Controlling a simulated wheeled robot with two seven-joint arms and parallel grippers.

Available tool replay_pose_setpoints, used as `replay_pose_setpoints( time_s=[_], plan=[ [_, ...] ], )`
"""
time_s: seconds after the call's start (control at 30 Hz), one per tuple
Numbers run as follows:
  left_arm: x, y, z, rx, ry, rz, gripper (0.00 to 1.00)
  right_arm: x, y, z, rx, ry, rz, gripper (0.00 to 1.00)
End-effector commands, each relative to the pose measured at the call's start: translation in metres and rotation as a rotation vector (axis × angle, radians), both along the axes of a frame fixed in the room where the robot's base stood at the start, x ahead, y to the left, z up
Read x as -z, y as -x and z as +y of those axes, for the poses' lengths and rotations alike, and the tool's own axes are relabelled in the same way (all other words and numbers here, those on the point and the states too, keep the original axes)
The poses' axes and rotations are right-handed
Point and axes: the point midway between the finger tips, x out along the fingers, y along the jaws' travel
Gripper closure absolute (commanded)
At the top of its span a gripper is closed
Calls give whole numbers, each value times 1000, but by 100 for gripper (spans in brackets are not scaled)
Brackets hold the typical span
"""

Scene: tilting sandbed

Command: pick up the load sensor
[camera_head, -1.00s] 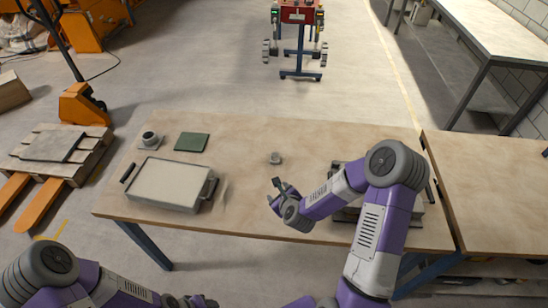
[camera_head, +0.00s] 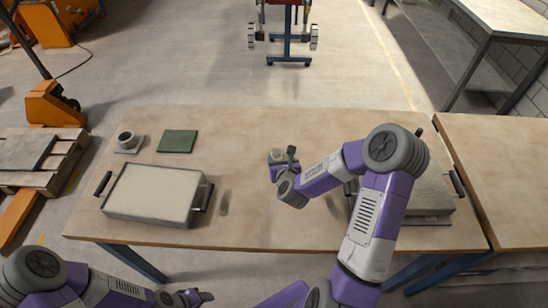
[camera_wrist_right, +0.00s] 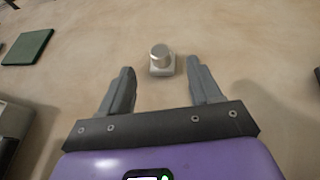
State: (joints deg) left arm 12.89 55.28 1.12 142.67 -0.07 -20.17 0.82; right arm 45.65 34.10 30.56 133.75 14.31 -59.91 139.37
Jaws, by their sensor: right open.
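The load sensor (camera_wrist_right: 161,60) is a small grey cylinder on a squarish base, upright on the table. In the right wrist view it lies just beyond the fingertips, roughly centred between them. In the head view the load sensor (camera_head: 275,155) is partly hidden by my right gripper (camera_head: 282,159). That gripper, also in the right wrist view (camera_wrist_right: 161,72), is open and empty, its fingers pointing towards the sensor. My left gripper (camera_head: 196,298) is low at the bottom edge of the head view, away from the sensor; its jaw opening is unclear.
The wooden table (camera_head: 245,220) bears a pale sand tray (camera_head: 152,193) with handles at left, a green plate (camera_head: 178,141) and a grey cup-like part (camera_head: 127,140) behind it. A second tray (camera_head: 432,195) sits behind my right arm. The table around the sensor is clear.

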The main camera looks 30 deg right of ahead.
Motion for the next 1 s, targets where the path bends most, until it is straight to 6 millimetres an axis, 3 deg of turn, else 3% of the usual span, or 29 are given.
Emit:
replay_pose_setpoints(
  time_s=[0.6, 0.87, 1.0],
  plan=[
    [10, 0, 0, 0, 0, 0, 47, 35, -58, -19, 0, 1, 0, 37],
    [10, 0, 0, 0, 0, 0, 47, 36, -61, -21, -2, 1, 0, 37],
    [10, 0, 0, 0, 0, 0, 47, 36, -61, -21, -2, 1, 0, 54]
  ],
)
